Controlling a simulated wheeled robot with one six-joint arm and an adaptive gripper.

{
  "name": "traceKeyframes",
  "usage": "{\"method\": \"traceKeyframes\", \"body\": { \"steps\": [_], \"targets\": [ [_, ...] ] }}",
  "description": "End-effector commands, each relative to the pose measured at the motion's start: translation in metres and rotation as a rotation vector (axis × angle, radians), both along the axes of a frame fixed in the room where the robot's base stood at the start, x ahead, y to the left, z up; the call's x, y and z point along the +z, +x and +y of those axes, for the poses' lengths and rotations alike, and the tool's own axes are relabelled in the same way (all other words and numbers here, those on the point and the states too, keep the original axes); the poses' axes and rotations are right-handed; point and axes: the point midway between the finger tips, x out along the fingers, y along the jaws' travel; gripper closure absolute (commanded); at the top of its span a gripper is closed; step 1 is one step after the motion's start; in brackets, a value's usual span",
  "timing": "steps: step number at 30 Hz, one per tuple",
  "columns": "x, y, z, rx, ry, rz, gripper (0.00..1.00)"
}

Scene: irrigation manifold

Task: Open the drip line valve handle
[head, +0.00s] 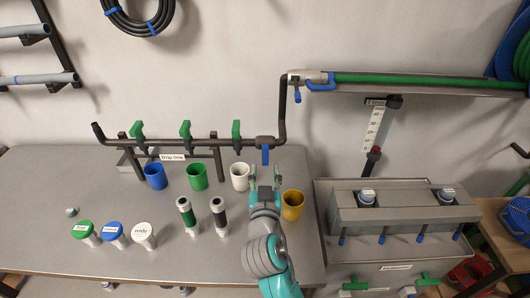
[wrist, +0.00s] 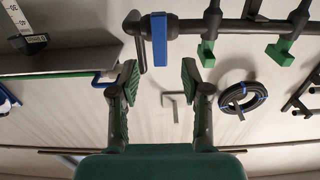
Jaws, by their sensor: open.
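A dark pipe manifold (head: 210,142) runs along the back of the bench, with several valve handles. A blue lever handle (head: 265,155) hangs down from the valve at its right end; it also shows in the wrist view (wrist: 159,40). Three green handles (head: 236,129) stand upright to its left; two show in the wrist view (wrist: 279,54). My gripper (head: 265,173) is open and empty just in front of and below the blue handle. In the wrist view the fingers (wrist: 160,80) are apart, with the blue handle beyond them, untouched.
Blue (head: 155,177), green (head: 197,177), white (head: 240,177) and yellow (head: 293,205) cups stand close around my gripper. A grey metal box (head: 400,207) is to the right.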

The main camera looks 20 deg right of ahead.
Motion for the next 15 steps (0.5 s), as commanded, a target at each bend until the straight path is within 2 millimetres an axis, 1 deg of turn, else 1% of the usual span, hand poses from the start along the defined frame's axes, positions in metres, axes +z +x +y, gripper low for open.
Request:
{"method": "traceKeyframes", "body": {
  "steps": [1, 3, 9, 15],
  "targets": [
    [0.001, 0.010, -0.004, -0.003, 0.001, -0.001, 0.53],
    [0.001, 0.022, -0.008, -0.003, 0.002, -0.002, 0.53],
    [0.001, 0.053, -0.018, -0.002, 0.001, 0.000, 0.53],
    [0.000, 0.071, -0.023, -0.001, 0.000, 0.000, 0.53]
  ]
}}
